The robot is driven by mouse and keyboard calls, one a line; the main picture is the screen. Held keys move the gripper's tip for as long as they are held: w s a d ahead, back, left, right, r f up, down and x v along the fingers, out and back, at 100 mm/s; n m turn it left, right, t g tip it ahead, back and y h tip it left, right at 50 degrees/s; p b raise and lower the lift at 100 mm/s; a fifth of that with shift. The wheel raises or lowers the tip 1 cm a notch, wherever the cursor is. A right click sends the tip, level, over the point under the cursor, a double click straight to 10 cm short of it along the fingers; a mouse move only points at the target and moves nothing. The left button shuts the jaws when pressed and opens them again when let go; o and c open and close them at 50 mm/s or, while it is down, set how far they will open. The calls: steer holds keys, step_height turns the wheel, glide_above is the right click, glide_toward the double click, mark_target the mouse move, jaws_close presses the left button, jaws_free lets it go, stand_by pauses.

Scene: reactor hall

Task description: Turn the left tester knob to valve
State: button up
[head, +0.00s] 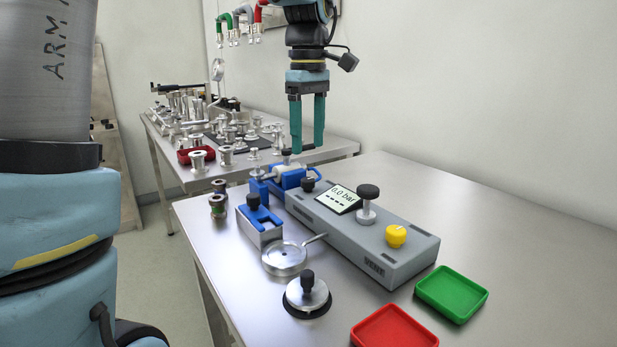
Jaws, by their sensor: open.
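The grey tester (345,225) lies on the near steel table with a display reading "0.0 bar". A small black knob (308,185) sits at its far left end, beside the display. A larger black-topped knob on a silver stem (367,200) stands mid-box, and a yellow knob (396,236) is at the near right end. No valve marking is readable at any knob. My gripper (308,150) points down with two teal fingers apart and nothing seen between them. It hangs near the tester's far end, by the blue clamp holding a light cylinder (292,176); whether it touches is unclear.
A blue-topped block (260,230), a round metal dish (284,259) and a black-knobbed disc (307,294) stand left of the tester. Green (452,292) and red (395,328) trays lie in front. The table's right side is clear. Many metal parts crowd the far table (240,168).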

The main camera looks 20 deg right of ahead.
mark_target(308, 179)
step_height(308, 179, down, 8)
steer(key=shift+r, duration=0.2)
jaws_close()
stand_by(0.6)
